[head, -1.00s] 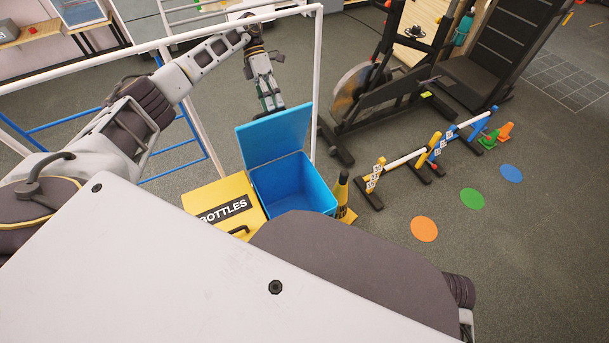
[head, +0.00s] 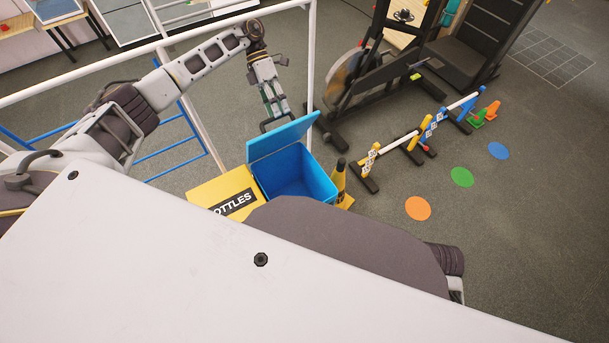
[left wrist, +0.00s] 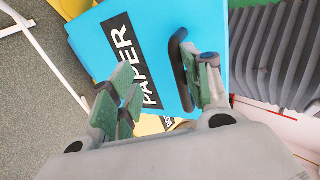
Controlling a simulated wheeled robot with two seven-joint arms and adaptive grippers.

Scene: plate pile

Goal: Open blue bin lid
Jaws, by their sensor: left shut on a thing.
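The blue bin (head: 318,176) stands beside the yellow bottles bin, its inside showing. Its blue lid (head: 280,138) is raised and tilted over the far side of the opening. In the left wrist view the lid's outer face (left wrist: 205,18) carries a black PAPER label (left wrist: 130,55), and its dark bar handle (left wrist: 178,75) lies against the right-hand finger. My right gripper is out of view.
The yellow bin (head: 208,190) touches the blue bin's left side. A dark bottle-shaped object (head: 339,180) stands at its right. A white frame (head: 308,60) rises behind. Hurdles (head: 400,143) and exercise equipment are further right. Open floor lies around the coloured discs (head: 418,208).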

